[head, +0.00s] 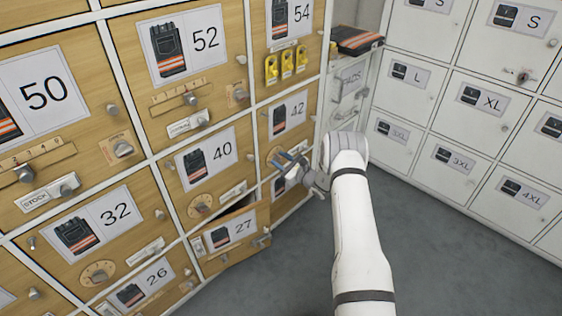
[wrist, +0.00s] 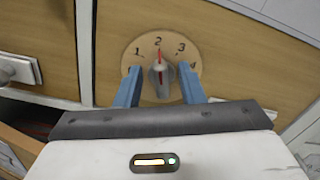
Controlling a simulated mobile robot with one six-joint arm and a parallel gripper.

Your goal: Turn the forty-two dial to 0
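The forty-two dial is a round wooden disc (wrist: 140,50) with a small grey knob (wrist: 160,79) at its centre. The knob's red pointer line points up at 2. The marks 1, 2 and 3 are readable; the lower-left mark is mostly hidden by my left finger. In the head view the dial (head: 273,155) sits below the 42 label (head: 289,113), partly covered by my gripper (head: 286,165). My gripper, also in the wrist view (wrist: 159,84), is open. Its blue fingers stand on either side of the knob with gaps between.
The drawer 27 (head: 235,232) stands partly open below and left of my gripper. Yellow padlocks (head: 287,62) hang above the 42 door. White lockers (head: 477,110) stand at the right, with a dark folded garment (head: 356,40) at the corner. The floor (head: 430,235) is clear.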

